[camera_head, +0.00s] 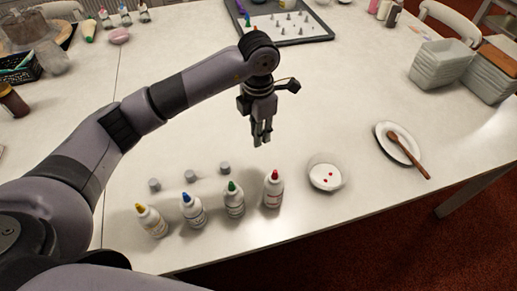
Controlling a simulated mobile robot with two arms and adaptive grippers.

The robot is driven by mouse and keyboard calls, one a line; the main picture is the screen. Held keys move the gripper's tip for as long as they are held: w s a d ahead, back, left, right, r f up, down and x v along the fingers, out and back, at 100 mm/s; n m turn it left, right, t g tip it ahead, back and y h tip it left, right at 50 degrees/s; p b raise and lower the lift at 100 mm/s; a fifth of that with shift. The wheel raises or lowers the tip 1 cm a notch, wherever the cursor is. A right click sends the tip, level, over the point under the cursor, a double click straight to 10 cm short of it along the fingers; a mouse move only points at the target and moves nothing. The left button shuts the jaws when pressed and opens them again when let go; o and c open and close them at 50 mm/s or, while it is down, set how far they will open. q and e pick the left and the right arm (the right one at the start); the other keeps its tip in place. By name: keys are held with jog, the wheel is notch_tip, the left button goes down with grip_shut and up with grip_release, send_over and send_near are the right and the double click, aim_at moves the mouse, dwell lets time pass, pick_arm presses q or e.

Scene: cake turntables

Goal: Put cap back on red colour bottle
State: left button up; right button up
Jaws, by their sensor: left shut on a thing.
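The red colour bottle (273,192), white with a red tip, stands upright at the right end of a row of bottles. Its red tip is uncovered. My left gripper (261,141) is above and a little left of this bottle in the picture, pointing down and apart from it. It is shut on a small cap, which the fingers mostly hide. Three grey caps (225,168) stand on the table behind the other bottles. My right gripper is not in view.
Green (234,202), blue (194,211) and yellow-tipped (152,221) bottles stand left of the red one. A white dish (325,186) with red drops is to its right. Further right are a plate (384,132) with a wooden spoon (408,154) and stacked containers (440,64). A tray (318,36) lies behind.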

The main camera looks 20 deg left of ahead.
pick_arm(q)
notch_tip(320, 180, up, 9)
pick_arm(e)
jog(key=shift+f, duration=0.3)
pick_arm(q)
jog(key=shift+s, duration=0.1)
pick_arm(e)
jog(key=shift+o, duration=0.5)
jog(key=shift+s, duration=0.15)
